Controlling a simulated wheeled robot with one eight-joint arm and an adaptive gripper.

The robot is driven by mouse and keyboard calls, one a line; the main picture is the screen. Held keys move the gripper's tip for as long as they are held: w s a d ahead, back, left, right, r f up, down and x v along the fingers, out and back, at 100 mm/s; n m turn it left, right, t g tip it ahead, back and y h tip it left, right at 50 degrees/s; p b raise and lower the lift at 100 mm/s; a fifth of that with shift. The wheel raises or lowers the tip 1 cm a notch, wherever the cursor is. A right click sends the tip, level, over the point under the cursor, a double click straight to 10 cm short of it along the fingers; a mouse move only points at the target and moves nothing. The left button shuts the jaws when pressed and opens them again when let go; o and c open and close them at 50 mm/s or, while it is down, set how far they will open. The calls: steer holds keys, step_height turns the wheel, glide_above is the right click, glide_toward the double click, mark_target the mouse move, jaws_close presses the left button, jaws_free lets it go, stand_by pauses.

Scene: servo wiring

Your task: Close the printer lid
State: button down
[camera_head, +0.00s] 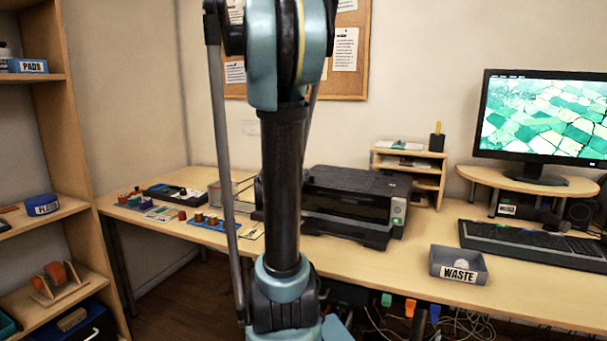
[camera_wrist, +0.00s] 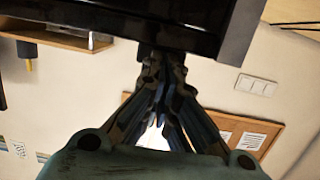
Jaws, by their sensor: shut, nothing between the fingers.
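The black printer (camera_head: 345,205) stands on the desk, right of my arm in the head view. Its lid (camera_head: 360,180) looks flat and down on the body, though my arm covers the left part of the printer. In the wrist view, which is upside down, a dark edge of the printer (camera_wrist: 110,22) fills the top. My gripper (camera_wrist: 161,58) is shut and empty, with its fingertips right at that dark edge. I cannot tell whether they touch it. The gripper is hidden behind my arm in the head view.
A grey WASTE bin (camera_head: 458,265) and a keyboard (camera_head: 535,243) are to the right on the desk. A small wooden shelf (camera_head: 409,165) stands behind the printer. Small parts and a blue mat (camera_head: 207,222) lie left of my arm. Bare desk lies before the printer.

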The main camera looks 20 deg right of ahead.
steer(key=shift+w, duration=0.2)
steer(key=shift+s+d+r, duration=0.1)
steer(key=shift+s+r, duration=0.05)
steer(key=shift+s, duration=0.05)
steer(key=shift+r, duration=1.95)
steer(key=s+a+f, duration=0.3)
steer(key=s+a, duration=0.3)
steer(key=a, duration=0.1)
steer(key=shift+f, duration=0.15)
steer(key=shift+a, duration=0.1)
